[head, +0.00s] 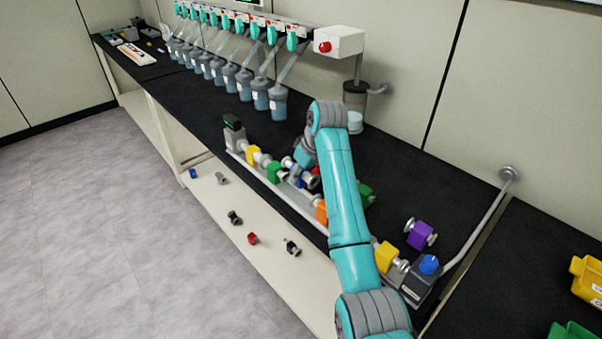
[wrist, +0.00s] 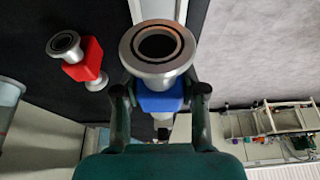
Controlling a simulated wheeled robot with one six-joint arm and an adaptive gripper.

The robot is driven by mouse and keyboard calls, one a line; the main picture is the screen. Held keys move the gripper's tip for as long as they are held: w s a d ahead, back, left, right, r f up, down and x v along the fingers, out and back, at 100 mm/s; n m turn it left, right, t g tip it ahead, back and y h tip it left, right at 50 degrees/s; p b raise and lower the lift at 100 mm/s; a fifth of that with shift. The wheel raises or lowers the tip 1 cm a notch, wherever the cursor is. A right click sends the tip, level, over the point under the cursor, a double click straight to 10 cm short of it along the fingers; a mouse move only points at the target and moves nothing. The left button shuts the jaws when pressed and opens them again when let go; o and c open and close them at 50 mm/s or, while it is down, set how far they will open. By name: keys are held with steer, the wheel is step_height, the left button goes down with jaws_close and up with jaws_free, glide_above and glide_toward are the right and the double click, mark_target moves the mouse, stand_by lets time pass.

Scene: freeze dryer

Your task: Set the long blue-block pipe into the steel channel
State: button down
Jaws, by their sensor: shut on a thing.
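The blue-block pipe (wrist: 157,98) has a round steel flange facing the wrist camera, and my gripper (wrist: 161,92) is shut on its blue block, one finger on each side. In the head view my gripper (head: 299,171) is over the steel channel (head: 287,190), between the green-block pipe (head: 273,172) and the orange-block pipe (head: 321,211) in it. The held pipe shows only in part there, behind my gripper. I cannot tell whether it touches the channel. A yellow-block pipe (head: 254,154) sits at the channel's far end, another yellow-block pipe (head: 386,255) near its close end.
A red-block pipe (wrist: 82,65) lies on the black bench beside the held pipe. A green-block pipe (head: 366,193) and a purple-block pipe (head: 420,233) lie behind the channel. Hanging flasks (head: 244,82) line the back. Several small parts (head: 235,217) lie on the lower shelf.

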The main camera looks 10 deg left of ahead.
mark_target(309, 174)
steer(key=shift+f, duration=3.15)
stand_by(2.4)
steer(key=c, duration=0.6)
jaws_free()
steer(key=v, duration=1.2)
steer(key=shift+a, duration=0.1)
